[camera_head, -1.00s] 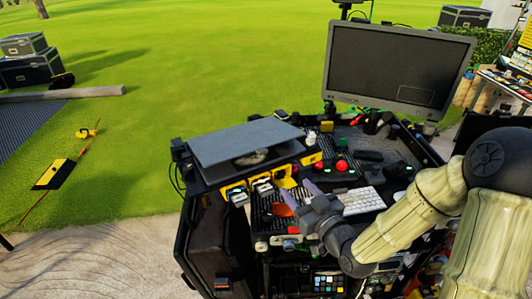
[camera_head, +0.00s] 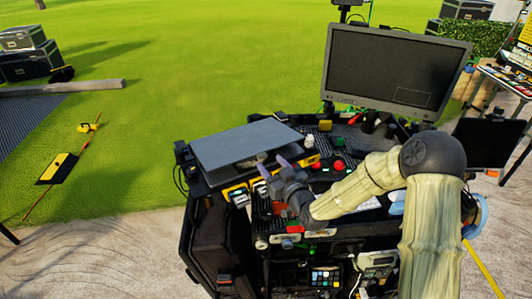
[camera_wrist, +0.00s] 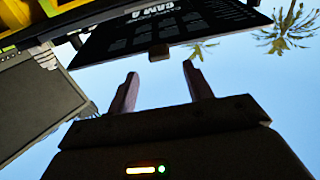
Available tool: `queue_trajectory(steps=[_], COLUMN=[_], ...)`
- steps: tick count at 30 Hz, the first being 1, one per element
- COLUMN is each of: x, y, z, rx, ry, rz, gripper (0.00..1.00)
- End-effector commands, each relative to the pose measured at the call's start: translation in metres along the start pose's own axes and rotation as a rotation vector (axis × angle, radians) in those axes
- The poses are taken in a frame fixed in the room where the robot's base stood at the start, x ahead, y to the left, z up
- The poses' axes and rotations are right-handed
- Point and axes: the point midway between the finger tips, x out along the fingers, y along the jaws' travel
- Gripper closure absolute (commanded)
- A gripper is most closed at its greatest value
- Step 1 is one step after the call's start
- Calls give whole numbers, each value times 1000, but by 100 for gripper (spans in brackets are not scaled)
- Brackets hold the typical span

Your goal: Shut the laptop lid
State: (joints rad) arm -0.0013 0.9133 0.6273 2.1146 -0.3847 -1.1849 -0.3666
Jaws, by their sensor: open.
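The laptop is at the left end of the cart top; its flat grey lid (camera_head: 245,142) is partly lowered, with a gap under its front edge where a small pale object shows. My gripper (camera_head: 273,165) is open and empty, just in front of the lid's right front corner. Its fingers point toward the lid; I cannot tell whether they touch it. In the wrist view my two open fingers (camera_wrist: 159,75) stand apart against the sky, with nothing between them. The laptop's keyboard is hidden in the head view.
A large monitor (camera_head: 397,72) stands at the cart's back right. Red and green buttons (camera_head: 338,166) lie right of my gripper. In the wrist view a dark panel with white lettering (camera_wrist: 150,30) hangs above, and a grey screen (camera_wrist: 40,105) is at left. Open grass lies behind.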

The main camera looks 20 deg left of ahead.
Motion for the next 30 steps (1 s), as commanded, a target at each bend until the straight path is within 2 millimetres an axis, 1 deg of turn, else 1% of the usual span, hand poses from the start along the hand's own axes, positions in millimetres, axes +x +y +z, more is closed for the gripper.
queue_trajectory(steps=[1,3,6,9,13,19,20,21,26,27,30], x=[8,18,30,38,41,41,41,41,41,41,41], y=[-1,-1,0,0,0,0,0,0,0,0,0], z=[-3,-3,-2,-2,0,1,1,1,0,0,1], rx=[1,1,1,0,0,-1,0,0,0,0,0], ry=[0,0,0,0,-1,-1,-1,-1,-1,-1,0], rz=[-1,0,0,0,0,0,0,0,0,0,0], gripper=[49,49,49,49,49,49,53,61,92,94,94])
